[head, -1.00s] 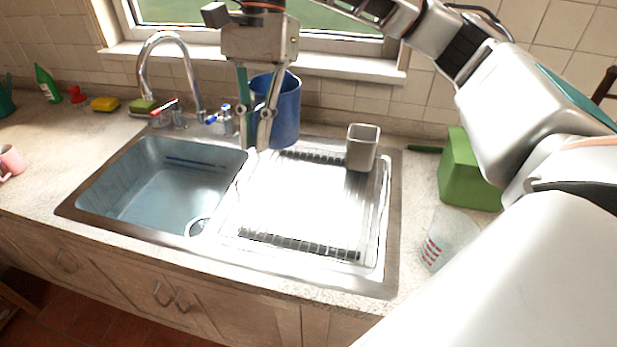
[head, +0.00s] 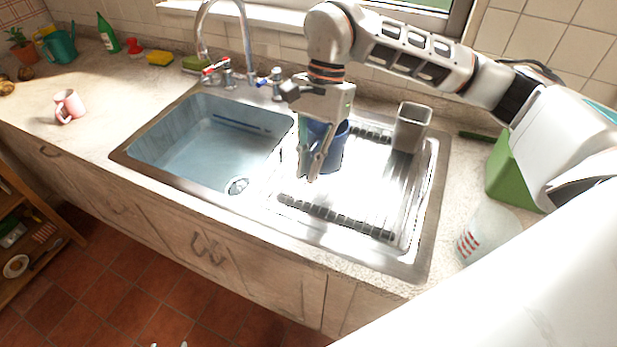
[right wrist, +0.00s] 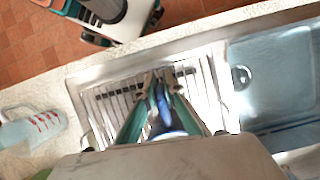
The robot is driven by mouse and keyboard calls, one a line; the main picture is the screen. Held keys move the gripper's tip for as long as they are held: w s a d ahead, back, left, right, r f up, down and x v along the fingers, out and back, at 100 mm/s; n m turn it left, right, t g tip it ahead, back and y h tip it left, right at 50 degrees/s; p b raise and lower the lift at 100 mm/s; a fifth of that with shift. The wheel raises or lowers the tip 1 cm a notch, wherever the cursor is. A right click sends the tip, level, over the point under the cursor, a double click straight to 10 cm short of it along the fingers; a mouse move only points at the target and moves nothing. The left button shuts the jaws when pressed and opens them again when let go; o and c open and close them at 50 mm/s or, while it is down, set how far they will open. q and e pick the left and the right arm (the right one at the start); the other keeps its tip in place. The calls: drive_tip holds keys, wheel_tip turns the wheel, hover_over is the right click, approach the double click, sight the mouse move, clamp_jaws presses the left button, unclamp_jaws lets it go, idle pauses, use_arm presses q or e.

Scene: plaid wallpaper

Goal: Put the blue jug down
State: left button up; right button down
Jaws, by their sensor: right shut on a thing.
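The blue jug (head: 336,152) is at the left part of the metal drainboard (head: 352,196) in the head view, partly hidden behind my right gripper (head: 312,176). The jug looks about upright. I cannot tell whether its base touches the drainboard. My right gripper is shut on the jug, with its fingers pointing down. In the right wrist view the blue of the jug (right wrist: 164,112) shows between the gripper's teal-sided fingers (right wrist: 158,84), above the ribbed drainboard.
The sink basin (head: 212,142) lies left of the drainboard, with the tap (head: 246,45) behind it. A grey square holder (head: 411,128) stands at the drainboard's back right. A clear measuring jug (head: 488,232) and a green box (head: 508,178) stand right. The drainboard's middle is clear.

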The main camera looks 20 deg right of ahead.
sight(315, 146)
wheel_tip(315, 146, down, 3)
drive_tip(key=shift+f, duration=0.6)
drive_tip(key=c, duration=2.1)
unclamp_jaws()
drive_tip(key=shift+c, duration=0.2)
use_arm(q)
drive_tip(key=shift+a+r, duration=0.1)
drive_tip(key=shift+a, duration=0.15)
drive_tip(key=shift+a, duration=0.1)
use_arm(e)
drive_tip(key=shift+w+r, duration=0.1)
drive_tip(key=shift+r, duration=0.15)
drive_tip(key=b+v, duration=0.1)
drive_tip(key=v, duration=1)
drive_tip(key=shift+d+r, duration=0.1)
drive_tip(key=shift+r, duration=0.15)
use_arm(q)
drive_tip(key=shift+w+d+r, duration=0.15)
drive_tip(key=shift+w+d, duration=0.05)
drive_tip(key=shift+d, duration=0.25)
drive_tip(key=shift+w+d+r, duration=0.15)
drive_tip(key=shift+w+d, duration=0.05)
drive_tip(key=shift+d, duration=0.25)
